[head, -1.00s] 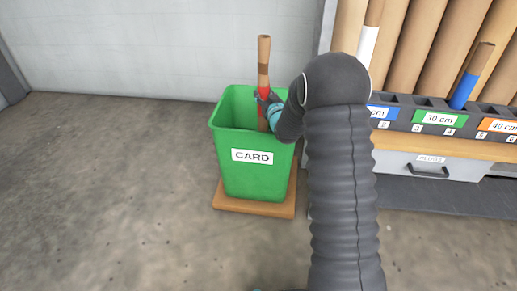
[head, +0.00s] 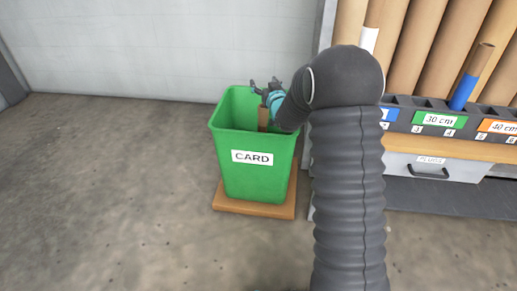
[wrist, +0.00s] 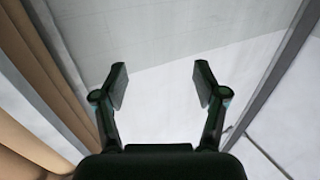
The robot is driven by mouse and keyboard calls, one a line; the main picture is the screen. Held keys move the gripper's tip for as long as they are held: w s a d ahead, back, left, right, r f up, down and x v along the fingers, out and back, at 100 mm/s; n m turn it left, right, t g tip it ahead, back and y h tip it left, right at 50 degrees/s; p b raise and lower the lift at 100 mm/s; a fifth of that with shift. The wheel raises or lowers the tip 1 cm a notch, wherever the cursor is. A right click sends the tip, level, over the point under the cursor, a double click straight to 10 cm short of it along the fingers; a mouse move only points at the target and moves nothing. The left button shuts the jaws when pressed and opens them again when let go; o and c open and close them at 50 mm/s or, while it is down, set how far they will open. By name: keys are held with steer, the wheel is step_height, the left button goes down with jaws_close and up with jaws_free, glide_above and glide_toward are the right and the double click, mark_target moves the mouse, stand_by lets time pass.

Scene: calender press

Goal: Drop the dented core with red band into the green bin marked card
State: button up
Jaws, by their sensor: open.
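The bin stands on a wooden base (head: 255,207). To the right is a slotted rack (head: 400,127) with numbered labels, holding a blue-banded core (head: 466,90) and a white-banded core (head: 368,40). A drawer (head: 425,168) is below. Floor to the left is clear.

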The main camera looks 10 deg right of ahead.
steer(key=shift+r, duration=2.55)
steer(key=shift+r, duration=0.1)
